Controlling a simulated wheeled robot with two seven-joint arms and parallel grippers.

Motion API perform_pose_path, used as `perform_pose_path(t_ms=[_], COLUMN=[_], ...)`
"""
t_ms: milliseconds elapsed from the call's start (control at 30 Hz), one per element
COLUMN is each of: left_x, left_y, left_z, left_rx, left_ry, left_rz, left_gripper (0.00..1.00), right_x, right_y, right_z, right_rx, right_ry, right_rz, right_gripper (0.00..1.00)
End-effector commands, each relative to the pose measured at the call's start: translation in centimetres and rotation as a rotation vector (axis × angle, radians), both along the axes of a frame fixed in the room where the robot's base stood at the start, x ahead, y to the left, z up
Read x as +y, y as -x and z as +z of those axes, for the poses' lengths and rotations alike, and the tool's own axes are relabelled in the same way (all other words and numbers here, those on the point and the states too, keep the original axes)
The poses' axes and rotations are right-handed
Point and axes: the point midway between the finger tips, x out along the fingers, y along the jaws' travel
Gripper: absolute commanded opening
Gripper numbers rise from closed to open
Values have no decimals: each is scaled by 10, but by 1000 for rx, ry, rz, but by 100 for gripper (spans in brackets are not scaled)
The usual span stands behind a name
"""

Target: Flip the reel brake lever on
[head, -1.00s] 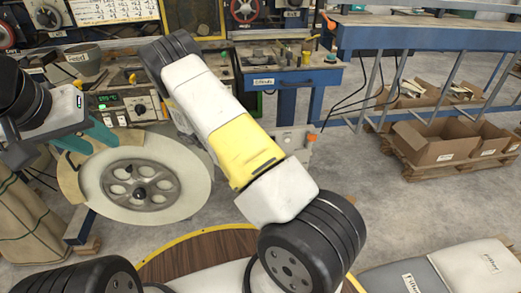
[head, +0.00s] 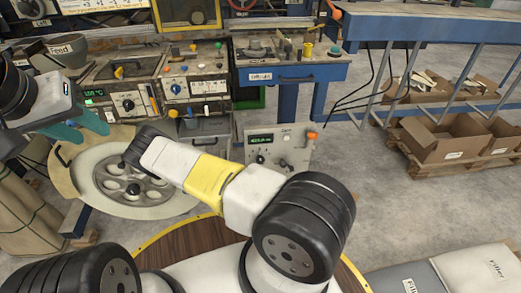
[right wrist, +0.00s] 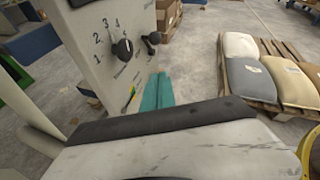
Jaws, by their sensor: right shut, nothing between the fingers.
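I cannot make out a lever marked as the reel brake. The large pale reel (head: 170,203) with a holed hub stands at the left in the head view. My left gripper (head: 92,134), with teal fingers spread apart, is above the reel's upper left edge and holds nothing. In the head view my right forearm reaches across the reel's right side, and its gripper is hidden. In the right wrist view my right gripper (right wrist: 158,92) is shut and empty, beside the lower right edge of a pale panel (right wrist: 88,50). The panel has a numbered black dial (right wrist: 122,48) and a black knob or lever (right wrist: 151,38).
A grey control box (head: 285,143) with an orange knob (head: 312,135) stands right of my forearm. Control units (head: 195,85) line the bench behind. A blue table (head: 430,28), cardboard boxes (head: 440,148) and filled sacks (head: 470,270) are to the right. Open floor (head: 385,205) lies between.

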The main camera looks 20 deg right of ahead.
Motion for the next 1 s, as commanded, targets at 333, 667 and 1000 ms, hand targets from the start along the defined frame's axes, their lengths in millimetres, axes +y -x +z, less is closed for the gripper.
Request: perform_pose_path(t_ms=[333, 667, 1000], left_x=[0, 0, 0], left_y=[0, 0, 0], left_z=[0, 0, 0], left_rx=[0, 0, 0], left_ry=[0, 0, 0], left_rz=[0, 0, 0], left_gripper=[36, 36, 36], right_x=[-19, -84, -125], right_y=[0, -5, -14], right_z=[-7, -30, -20], right_rx=[1, 0, 0], right_ry=[1, 1, -2], right_rz=[-3, -4, -2], right_gripper=[0, 0, 0])
